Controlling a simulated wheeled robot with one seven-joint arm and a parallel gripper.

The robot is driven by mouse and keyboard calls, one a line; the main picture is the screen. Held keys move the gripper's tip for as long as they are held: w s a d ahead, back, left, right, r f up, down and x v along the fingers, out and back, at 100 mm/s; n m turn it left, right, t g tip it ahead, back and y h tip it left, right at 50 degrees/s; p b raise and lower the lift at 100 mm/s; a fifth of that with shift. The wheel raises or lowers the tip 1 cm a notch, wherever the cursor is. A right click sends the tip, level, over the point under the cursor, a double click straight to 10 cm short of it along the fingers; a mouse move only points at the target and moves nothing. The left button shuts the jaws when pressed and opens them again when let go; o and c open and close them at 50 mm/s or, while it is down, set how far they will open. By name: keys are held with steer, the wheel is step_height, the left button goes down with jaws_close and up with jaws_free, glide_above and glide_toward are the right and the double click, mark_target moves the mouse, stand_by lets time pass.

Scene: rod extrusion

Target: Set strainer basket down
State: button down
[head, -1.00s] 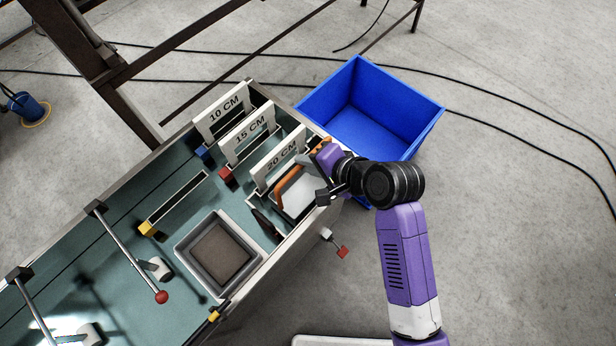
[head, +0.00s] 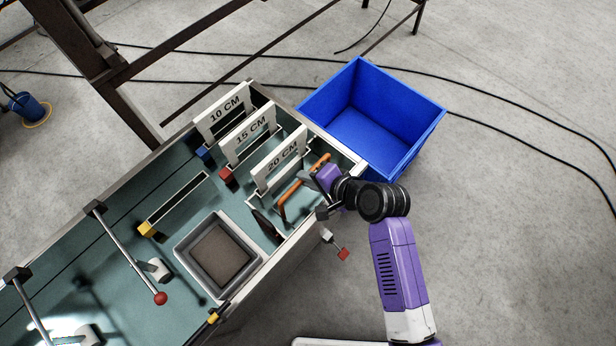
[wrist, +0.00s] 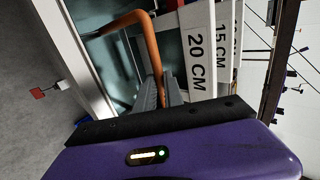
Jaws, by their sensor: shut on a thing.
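The strainer basket shows as its orange handle (head: 289,191), low at the bench end beside the 20 CM sign (head: 279,163). Its body is out of sight below the handle, and I cannot tell whether it rests on anything. My gripper (head: 313,181) is shut on the handle, coming from the right. In the wrist view the bent orange handle (wrist: 150,43) runs down to the grey fingers (wrist: 155,96), next to the 20 CM sign (wrist: 196,60).
Signs for 15 CM (head: 248,134) and 10 CM (head: 223,109) stand behind. A grey square tray (head: 185,248) sits on the teal bench to the left. A blue bin (head: 405,160) stands on the floor behind my gripper.

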steer(key=c, duration=1.5)
jaws_free()
steer(key=shift+o, duration=0.2)
steer(key=v, duration=1.2)
steer(key=shift+p, duration=0.35)
